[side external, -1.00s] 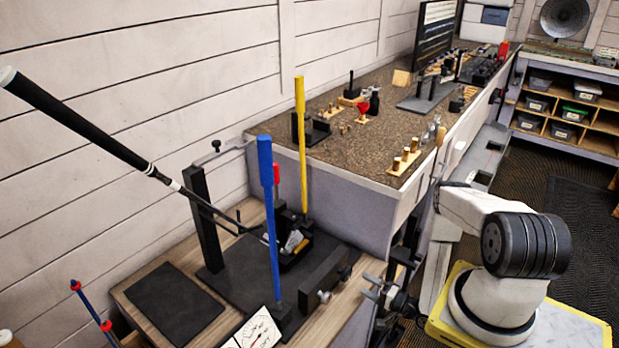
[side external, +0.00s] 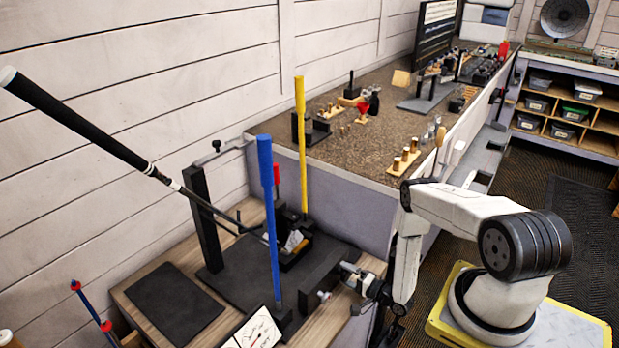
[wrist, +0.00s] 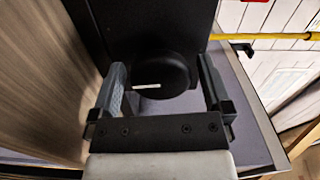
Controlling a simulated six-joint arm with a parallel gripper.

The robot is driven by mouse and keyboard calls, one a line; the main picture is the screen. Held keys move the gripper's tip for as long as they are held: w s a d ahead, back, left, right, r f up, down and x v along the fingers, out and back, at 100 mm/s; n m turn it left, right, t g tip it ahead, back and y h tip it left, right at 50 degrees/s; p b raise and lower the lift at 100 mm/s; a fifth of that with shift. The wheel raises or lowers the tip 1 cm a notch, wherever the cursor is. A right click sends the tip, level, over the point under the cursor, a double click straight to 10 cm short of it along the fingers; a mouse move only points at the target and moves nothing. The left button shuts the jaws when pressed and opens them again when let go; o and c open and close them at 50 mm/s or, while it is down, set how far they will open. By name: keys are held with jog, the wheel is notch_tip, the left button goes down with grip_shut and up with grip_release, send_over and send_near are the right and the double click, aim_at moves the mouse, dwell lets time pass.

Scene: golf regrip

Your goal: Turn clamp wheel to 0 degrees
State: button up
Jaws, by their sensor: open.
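The clamp wheel (wrist: 172,68) is a dark round disc in the wrist view, with a short white mark on its face lying nearly horizontal. My gripper (wrist: 160,72) is open, with one finger on each side of the wheel; I cannot tell whether either finger touches it. In the side view my gripper (side external: 350,275) is at the right end of the dark clamp block (side external: 318,277), and the wheel cannot be made out there. A golf club with a black grip (side external: 85,122) slants down into the clamp stand.
A blue post (side external: 267,205) and a yellow post (side external: 302,140) stand near the clamp. A white dial gauge (side external: 258,331) sits at the front. A dark mat (side external: 172,300) lies on the wooden bench. The raised speckled counter (side external: 350,150) behind carries several small parts.

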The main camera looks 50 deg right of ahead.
jog(key=shift+w, duration=0.1)
jog(key=c, duration=1.1)
